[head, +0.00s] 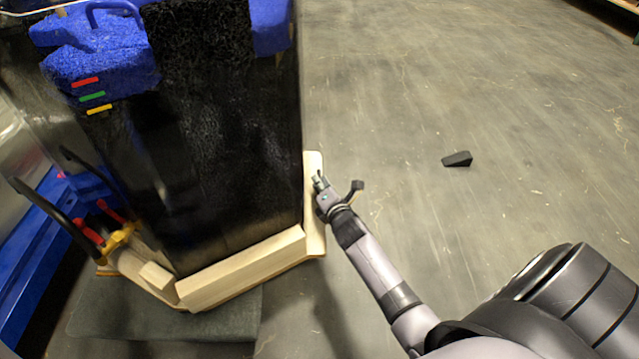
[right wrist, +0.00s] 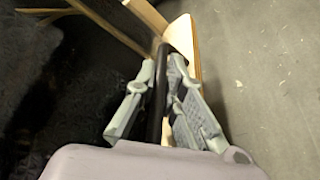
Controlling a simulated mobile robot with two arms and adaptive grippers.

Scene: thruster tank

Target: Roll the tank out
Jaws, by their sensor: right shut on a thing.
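The tank (head: 215,130) is a tall black box with blue fittings on top and red, green and yellow marks. It stands upright on a pale wooden dolly (head: 245,268), whose wheels I cannot see. My right gripper (head: 320,181) is low at the dolly's right side. In the right wrist view its fingers (right wrist: 160,95) are closed on a slim black bar (right wrist: 157,100) beside the pale wood; whether the bar belongs to the tank or the dolly is unclear. My left gripper is out of view.
A black wedge (head: 457,158) lies on the open concrete floor at right. A dark grey mat (head: 165,318) lies under the dolly's front. Black levers with red and yellow parts (head: 118,236) stand at the dolly's left, near a blue frame (head: 35,260).

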